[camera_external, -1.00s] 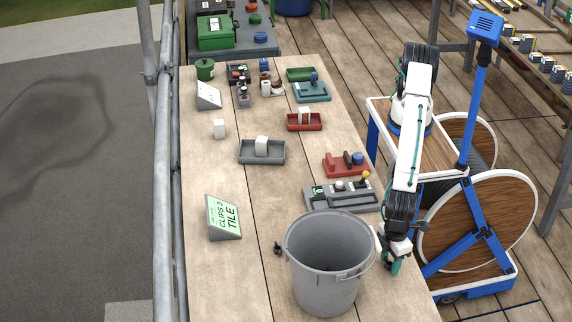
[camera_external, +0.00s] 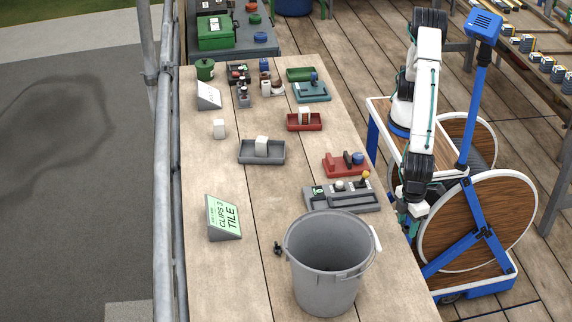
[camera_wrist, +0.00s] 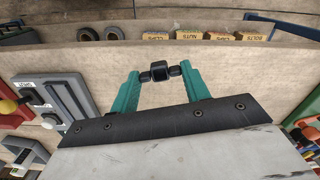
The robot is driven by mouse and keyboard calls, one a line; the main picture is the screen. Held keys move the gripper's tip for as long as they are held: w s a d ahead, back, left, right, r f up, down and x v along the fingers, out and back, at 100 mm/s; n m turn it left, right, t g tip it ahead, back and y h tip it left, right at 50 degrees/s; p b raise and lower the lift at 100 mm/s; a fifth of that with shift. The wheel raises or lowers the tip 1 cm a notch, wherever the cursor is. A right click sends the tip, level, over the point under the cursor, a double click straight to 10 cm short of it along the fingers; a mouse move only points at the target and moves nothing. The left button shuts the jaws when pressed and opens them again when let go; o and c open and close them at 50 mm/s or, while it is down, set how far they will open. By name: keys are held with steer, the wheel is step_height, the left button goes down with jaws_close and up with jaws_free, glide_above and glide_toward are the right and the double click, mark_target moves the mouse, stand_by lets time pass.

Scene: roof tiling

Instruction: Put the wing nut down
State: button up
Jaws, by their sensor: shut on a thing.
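The dark wing nut (camera_wrist: 159,71), with a blocky middle and a knob on each side, is between the two teal fingertips in the wrist view. My gripper (camera_wrist: 158,74) is shut on it. In the external view my gripper (camera_external: 407,225) is at the bench's right edge, right of and behind the grey bucket. The wing nut cannot be made out there. Another small dark piece (camera_external: 278,248) lies on the bench left of the bucket; I cannot tell what it is.
The grey bucket (camera_external: 326,250) stands at the bench's near end. A grey tray (camera_external: 345,199) and a red tray (camera_external: 347,167) lie behind it. A sign (camera_external: 223,217) reading "CLIPS 3 TILE" stands left.

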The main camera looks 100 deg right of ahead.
steer(key=shift+s+d+n, duration=0.8)
steer(key=shift+s+d, duration=0.7)
steer(key=shift+d, duration=0.25)
steer(key=w+d+r+m, duration=0.1)
steer(key=w+d+r, duration=0.1)
steer(key=w+d, duration=0.65)
steer(key=w+d+r, duration=0.1)
steer(key=w+d, duration=0.4)
steer(key=w, duration=0.6)
steer(key=w+d+r+m, duration=0.1)
steer(key=w+d+r, duration=0.1)
steer(key=w+d, duration=0.6)
steer(key=w+d+r+m, duration=0.1)
steer(key=w+d+m, duration=0.35)
steer(key=d, duration=1.15)
steer(key=w+d+r+m, duration=0.1)
steer(key=w+d, duration=0.7)
steer(key=d, duration=0.7)
steer(key=n, duration=0.3)
glide_above(291, 184)
step_height(291, 184, down, 7)
steer(key=shift+f, duration=2.2)
steer(key=shift+f, duration=0.15)
